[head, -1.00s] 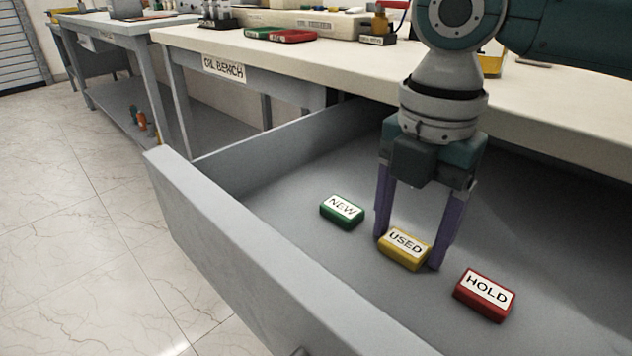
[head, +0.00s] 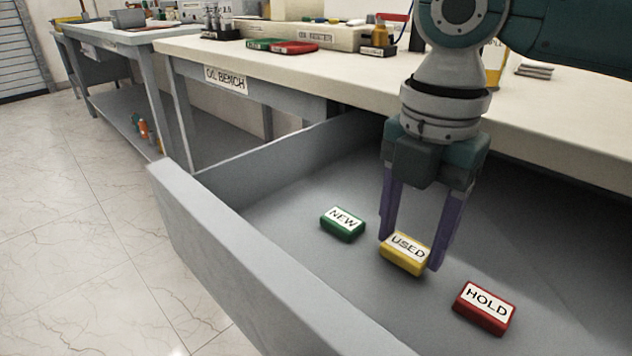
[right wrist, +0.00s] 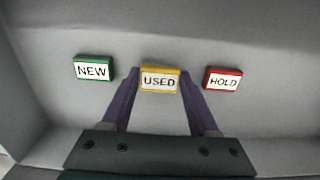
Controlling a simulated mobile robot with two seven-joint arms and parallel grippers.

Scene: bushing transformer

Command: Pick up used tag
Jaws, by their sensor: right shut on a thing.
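The yellow tag marked USED (head: 404,254) is in the open grey drawer, between the green NEW tag (head: 342,224) and the red HOLD tag (head: 485,307). My right gripper (head: 412,253) points down into the drawer and is shut on the USED tag, one purple finger at each side. The right wrist view also shows the USED tag (right wrist: 160,79) between the fingertips, with the NEW tag (right wrist: 93,69) to its left and the HOLD tag (right wrist: 222,79) to its right. I cannot tell whether the USED tag is clear of the drawer floor. My left gripper is not in view.
The drawer's front wall (head: 255,265) stands to the left of the tags. The oil bench top (head: 350,60) lies above and behind the drawer, with green and red flat items (head: 285,46) on it. The drawer floor around the tags is clear.

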